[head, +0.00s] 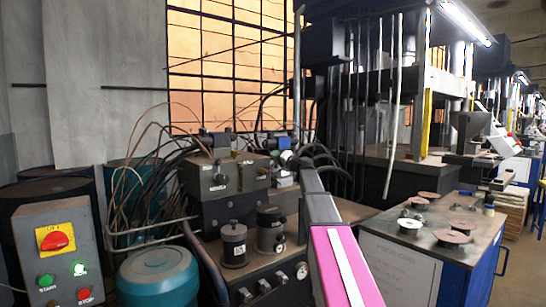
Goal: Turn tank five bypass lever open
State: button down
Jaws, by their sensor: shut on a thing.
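My arm, with its pink and white cover, reaches from the bottom of the head view up to the back of a dark machine (222,212). My gripper (286,160) is small at the arm's far end, among dark fittings and hoses beside a blue part (284,142). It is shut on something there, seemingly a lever. The lever's shape and angle are hidden by the arm and too small to make out. No tank number is readable on the machine.
A control box (57,243) with a red switch stands at the left, near a teal drum (158,277). Black cylinders (233,244) stand on the machine's front. A bench (480,238) with several discs is at the right. Clear floor shows at the far right.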

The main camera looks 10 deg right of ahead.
jog(key=shift+w+d+f+m+t+h, duration=0.35)
jog(key=shift+f+m, duration=0.5)
jog(key=shift+m, duration=0.6)
jog(key=shift+w+d+f+m+t+h, duration=0.15)
jog(key=shift+d+f+m, duration=0.3)
jog(key=shift+f+m, duration=0.7)
jog(key=shift+w+d+f+m+t+h, duration=0.15)
jog(key=shift+d+f+m+t, duration=0.35)
jog(key=shift+m, duration=1.2)
jog(key=shift+a+f, duration=0.1)
jog(key=shift+f, duration=0.05)
jog(key=c, duration=0.8)
grip_release()
jog(key=shift+s, duration=0.15)
jog(key=v, duration=1)
jog(key=shift+s, duration=0.3)
